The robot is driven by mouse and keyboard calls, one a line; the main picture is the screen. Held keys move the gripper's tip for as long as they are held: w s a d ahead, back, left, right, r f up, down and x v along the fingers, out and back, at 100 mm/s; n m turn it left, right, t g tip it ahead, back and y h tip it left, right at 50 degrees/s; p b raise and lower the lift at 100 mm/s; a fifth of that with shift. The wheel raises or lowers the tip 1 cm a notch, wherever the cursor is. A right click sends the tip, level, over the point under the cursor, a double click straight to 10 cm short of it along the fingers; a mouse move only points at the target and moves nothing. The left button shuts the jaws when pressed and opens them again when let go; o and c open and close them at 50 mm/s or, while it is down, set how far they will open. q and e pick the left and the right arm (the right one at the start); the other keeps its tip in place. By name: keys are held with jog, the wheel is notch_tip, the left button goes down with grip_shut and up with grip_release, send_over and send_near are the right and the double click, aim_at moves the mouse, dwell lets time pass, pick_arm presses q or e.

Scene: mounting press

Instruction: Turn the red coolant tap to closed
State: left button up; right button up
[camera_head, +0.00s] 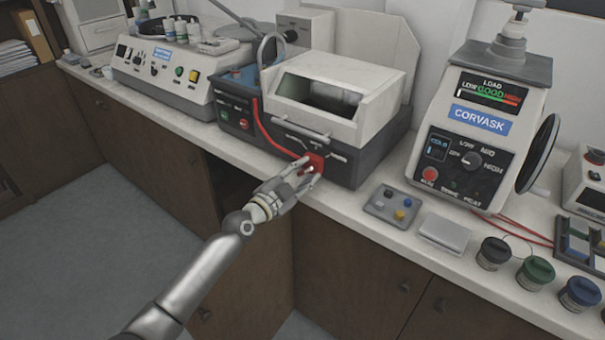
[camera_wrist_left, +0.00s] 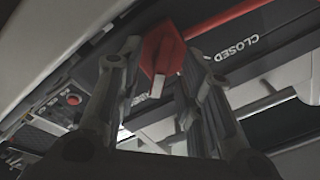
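The red coolant tap (camera_head: 313,161) sits on the front of the dark machine with the white hood. In the left wrist view the tap (camera_wrist_left: 162,52) is a red knob with a pale pointer mark, and a "CLOSED" label (camera_wrist_left: 236,49) is printed to its right. My left gripper (camera_head: 306,172) is at the tap, with its fingers apart on either side of it. In the left wrist view the two fingers (camera_wrist_left: 160,75) flank the knob; whether they touch it I cannot tell. My right gripper is in neither view.
A red hose (camera_head: 268,132) runs down the machine's front left of the tap. A grey tray with small coloured pieces (camera_head: 391,205) lies on the counter to the right, beside the CORVASK press (camera_head: 482,130). Several lidded jars (camera_head: 536,271) stand near the right front edge.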

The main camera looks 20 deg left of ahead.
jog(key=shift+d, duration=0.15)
pick_arm(q)
jog(key=shift+c, duration=0.6)
grip_shut()
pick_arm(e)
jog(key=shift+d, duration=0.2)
